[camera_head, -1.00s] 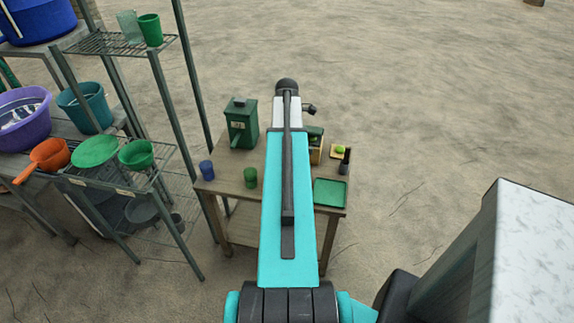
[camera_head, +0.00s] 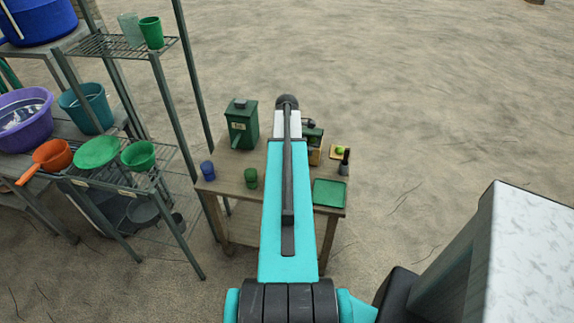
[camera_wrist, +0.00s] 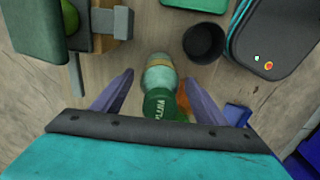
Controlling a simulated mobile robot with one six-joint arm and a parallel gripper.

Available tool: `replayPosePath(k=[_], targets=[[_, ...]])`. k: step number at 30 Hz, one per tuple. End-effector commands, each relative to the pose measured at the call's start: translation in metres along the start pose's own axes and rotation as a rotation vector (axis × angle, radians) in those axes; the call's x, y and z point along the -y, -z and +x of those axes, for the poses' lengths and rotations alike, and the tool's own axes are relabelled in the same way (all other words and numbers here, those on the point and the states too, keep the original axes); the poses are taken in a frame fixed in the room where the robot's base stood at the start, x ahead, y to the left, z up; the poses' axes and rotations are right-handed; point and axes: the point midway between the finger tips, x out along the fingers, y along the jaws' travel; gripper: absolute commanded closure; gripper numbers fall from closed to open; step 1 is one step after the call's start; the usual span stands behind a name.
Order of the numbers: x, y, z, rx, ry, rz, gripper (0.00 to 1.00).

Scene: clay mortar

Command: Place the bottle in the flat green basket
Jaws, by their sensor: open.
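The bottle (camera_wrist: 159,78), with a pale upper part and a green lettered body, is in the wrist view between the two fingers of my gripper (camera_wrist: 158,92). The fingers are spread with a gap on each side of it. In the head view my arm hides the bottle and the fingers. The flat green basket (camera_head: 329,193) lies on the table's right front corner in the head view and looks empty. A green edge at the top of the wrist view may be part of it, but I cannot tell.
A dark round cup (camera_wrist: 204,42) stands near the bottle. A metal rack (camera_head: 187,85) stands left.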

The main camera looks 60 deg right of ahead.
Motion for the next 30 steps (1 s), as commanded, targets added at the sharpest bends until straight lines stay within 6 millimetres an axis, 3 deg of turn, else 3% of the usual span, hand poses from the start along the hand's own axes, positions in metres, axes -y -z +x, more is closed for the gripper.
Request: replayPosePath(k=[19,30], targets=[[0.0000,0.0001,0.0032,0.000,0.000,0.000,0.34],[-0.0001,0.0001,0.0028,0.000,-0.001,0.000,0.93]])
